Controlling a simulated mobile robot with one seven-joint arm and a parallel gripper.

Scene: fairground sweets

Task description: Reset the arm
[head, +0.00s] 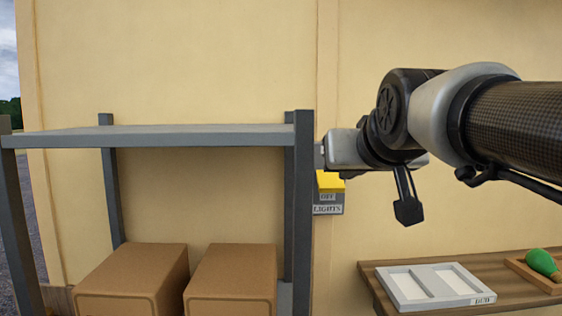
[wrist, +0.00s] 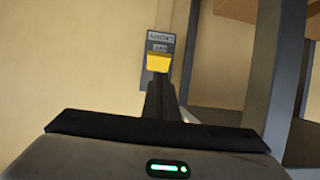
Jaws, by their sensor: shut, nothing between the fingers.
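My arm reaches in from the right in the head view, and my gripper (head: 322,157) points toward the wall beside the shelf post. In the wrist view the two fingers of my gripper (wrist: 159,82) are together with nothing between them. Their tips appear just below the yellow part of a grey light switch (wrist: 158,62). The head view shows the switch (head: 328,209) just below my gripper, with a yellow top and the words OFF and LIGHTS. I cannot tell whether the fingertips touch it.
A grey metal shelf (head: 200,136) stands at the left, its right post close to my gripper. Two brown boxes (head: 130,280) (head: 232,280) sit low in it. A wooden counter (head: 376,284) at lower right holds a white two-part tray (head: 433,285) and a green bulb-shaped item (head: 542,262).

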